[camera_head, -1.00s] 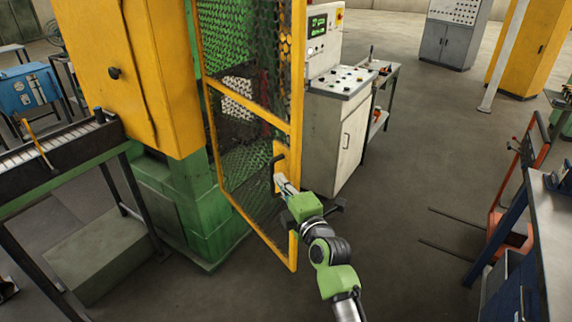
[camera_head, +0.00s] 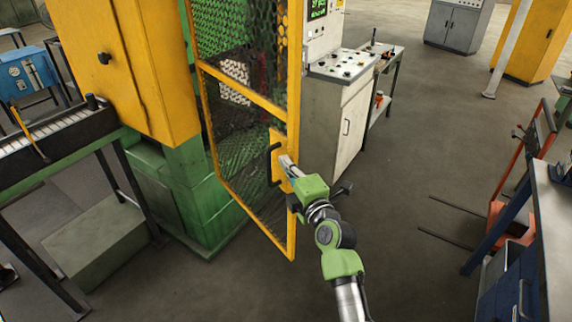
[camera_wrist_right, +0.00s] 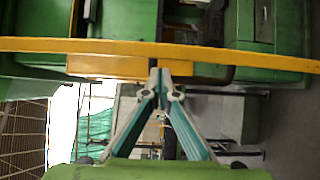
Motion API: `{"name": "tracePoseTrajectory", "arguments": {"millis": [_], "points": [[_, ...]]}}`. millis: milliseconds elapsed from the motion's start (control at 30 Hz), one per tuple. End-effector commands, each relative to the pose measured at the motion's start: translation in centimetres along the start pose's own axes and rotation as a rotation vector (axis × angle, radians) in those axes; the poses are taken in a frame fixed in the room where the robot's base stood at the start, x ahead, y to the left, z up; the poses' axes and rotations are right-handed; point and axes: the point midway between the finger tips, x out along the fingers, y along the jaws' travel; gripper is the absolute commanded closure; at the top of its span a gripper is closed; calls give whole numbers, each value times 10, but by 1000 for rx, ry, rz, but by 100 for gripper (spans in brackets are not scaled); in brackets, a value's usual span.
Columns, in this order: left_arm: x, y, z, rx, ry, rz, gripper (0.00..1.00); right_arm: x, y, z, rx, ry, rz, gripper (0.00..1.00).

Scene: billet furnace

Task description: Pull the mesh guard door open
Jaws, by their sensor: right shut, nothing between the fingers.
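The mesh guard door (camera_head: 295,205) is a tall yellow frame with dark mesh, beside the green and yellow machine. Its black bar handle (camera_head: 274,164) sits on a yellow plate near the right post. My right gripper (camera_head: 287,163) is at this plate, just right of the handle; the head view does not clearly show whether they touch. In the right wrist view, the gripper's shut fingertips (camera_wrist_right: 160,76) meet with nothing between them, close to the yellow door frame (camera_wrist_right: 160,48). My left gripper is out of view.
A white control cabinet (camera_head: 335,125) stands behind the door on the right. A conveyor (camera_head: 60,140) is at left. A blue workbench (camera_head: 545,225) and orange lift truck (camera_head: 510,220) are at right. Open floor lies between them.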

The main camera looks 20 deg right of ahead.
Motion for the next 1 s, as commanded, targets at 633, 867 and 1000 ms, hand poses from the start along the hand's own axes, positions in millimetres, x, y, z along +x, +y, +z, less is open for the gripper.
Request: {"name": "tracePoseTrajectory", "arguments": {"millis": [633, 867, 1000], "points": [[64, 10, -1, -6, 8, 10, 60, 36, -7, 99, -9, 10, 5, 100], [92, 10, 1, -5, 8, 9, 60, 51, -6, 135, -9, 7, 3, 100], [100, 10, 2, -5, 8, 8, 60, 56, -3, 151, -5, 2, 1, 100]]}}
